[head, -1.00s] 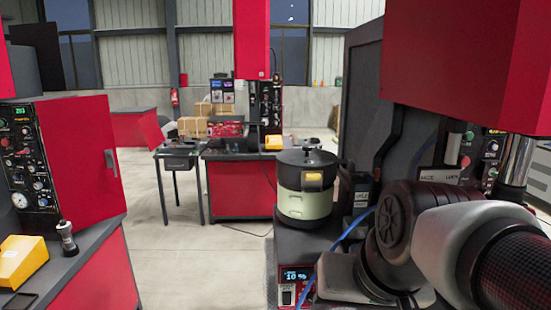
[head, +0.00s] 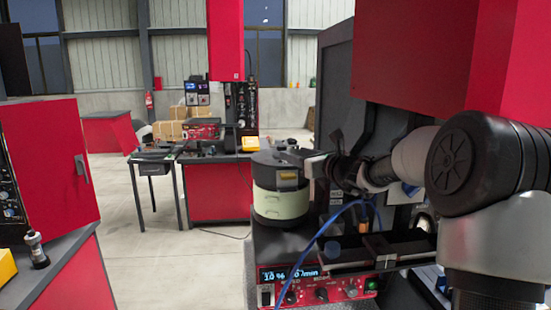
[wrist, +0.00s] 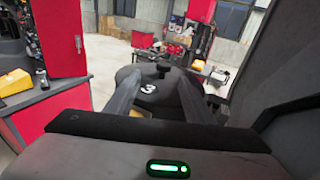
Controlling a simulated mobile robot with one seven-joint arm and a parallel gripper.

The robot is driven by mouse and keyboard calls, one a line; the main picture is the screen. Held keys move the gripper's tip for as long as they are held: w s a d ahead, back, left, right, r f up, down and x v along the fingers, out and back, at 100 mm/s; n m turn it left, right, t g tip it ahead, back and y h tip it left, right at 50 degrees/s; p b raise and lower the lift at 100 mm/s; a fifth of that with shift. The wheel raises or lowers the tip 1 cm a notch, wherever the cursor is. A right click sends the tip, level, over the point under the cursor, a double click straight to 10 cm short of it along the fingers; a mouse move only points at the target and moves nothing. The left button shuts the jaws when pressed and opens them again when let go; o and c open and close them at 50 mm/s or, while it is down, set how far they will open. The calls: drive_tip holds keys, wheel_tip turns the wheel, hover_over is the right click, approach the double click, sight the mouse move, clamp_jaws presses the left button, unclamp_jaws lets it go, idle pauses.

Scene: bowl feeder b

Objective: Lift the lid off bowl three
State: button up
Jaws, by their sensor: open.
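Bowl three (head: 280,205) is a pale green round bowl with a black upper part, on the machine's front ledge in the head view. Its dark lid (head: 265,160) is on top. In the wrist view the lid (wrist: 128,73) carries a white "3" and a black knob (wrist: 163,69). My gripper (head: 306,160) is at the right side of the lid, near its height. In the wrist view my gripper (wrist: 148,82) is open, one finger on each side of the knob, with nothing held. Whether the fingers touch the lid cannot be told.
A red machine cabinet (head: 48,160) stands at left. A worktable (head: 218,190) is behind, with open floor between.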

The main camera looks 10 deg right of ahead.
sight(284, 149)
drive_tip(key=shift+w+d+m, duration=0.2)
drive_tip(key=shift+w+m, duration=0.1)
drive_tip(key=shift+w, duration=0.1)
drive_tip(key=x, duration=0.2)
drive_tip(key=p+x, duration=0.1)
drive_tip(key=x, duration=0.1)
drive_tip(key=p+x, duration=0.1)
drive_tip(key=x, duration=0.2)
drive_tip(key=shift+f, duration=0.25)
drive_tip(key=shift+r, duration=0.1)
clamp_jaws()
